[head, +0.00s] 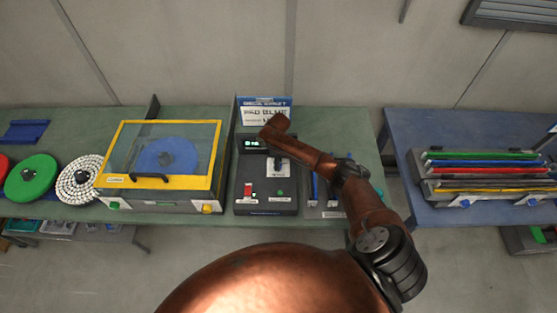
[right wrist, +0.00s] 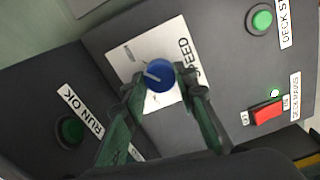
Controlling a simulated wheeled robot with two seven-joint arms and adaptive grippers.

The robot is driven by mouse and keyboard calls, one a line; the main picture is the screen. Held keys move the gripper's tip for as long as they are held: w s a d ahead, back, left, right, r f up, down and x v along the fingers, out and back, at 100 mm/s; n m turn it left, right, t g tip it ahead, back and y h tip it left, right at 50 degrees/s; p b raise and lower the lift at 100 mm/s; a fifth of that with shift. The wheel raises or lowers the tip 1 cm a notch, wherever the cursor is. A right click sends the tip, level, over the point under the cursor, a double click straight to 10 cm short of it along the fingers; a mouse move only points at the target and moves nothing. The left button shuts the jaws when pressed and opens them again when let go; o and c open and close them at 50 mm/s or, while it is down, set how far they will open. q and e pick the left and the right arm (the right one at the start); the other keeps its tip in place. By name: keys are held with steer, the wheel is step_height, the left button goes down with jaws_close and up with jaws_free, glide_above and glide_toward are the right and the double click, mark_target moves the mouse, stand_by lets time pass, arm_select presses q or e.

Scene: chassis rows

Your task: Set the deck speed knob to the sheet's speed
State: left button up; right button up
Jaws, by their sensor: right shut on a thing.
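The deck speed knob (right wrist: 160,74) is blue and round with a pale pointer line, on a white plate marked SPEED (right wrist: 183,50) in the right wrist view. My right gripper (right wrist: 162,82) is shut on it, one dark green finger at each side. In the head view my arm covers the knob; the white plate (head: 279,168) partly shows on the dark control panel (head: 264,205). The sheet (head: 265,108) stands behind the panel. It reads "PAD BLUE"; my arm hides part of its lower line. A small display (head: 254,144) glows green, too small to read. My left gripper is not in view.
A yellow-framed clear lid (head: 170,124) covers a blue pad (head: 166,156) left of the panel. A green disc (head: 31,177) and white disc (head: 79,180) lie farther left. The panel has a red switch (right wrist: 267,113) and green buttons (right wrist: 71,130). A rack (head: 480,188) stands on the right table.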

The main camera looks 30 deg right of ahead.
steer(key=shift+m+p, duration=0.45)
steer(key=shift+m, duration=0.25)
steer(key=o, duration=1.2)
steer(key=shift+c, duration=0.2)
step_height(320, 180, up, 12)
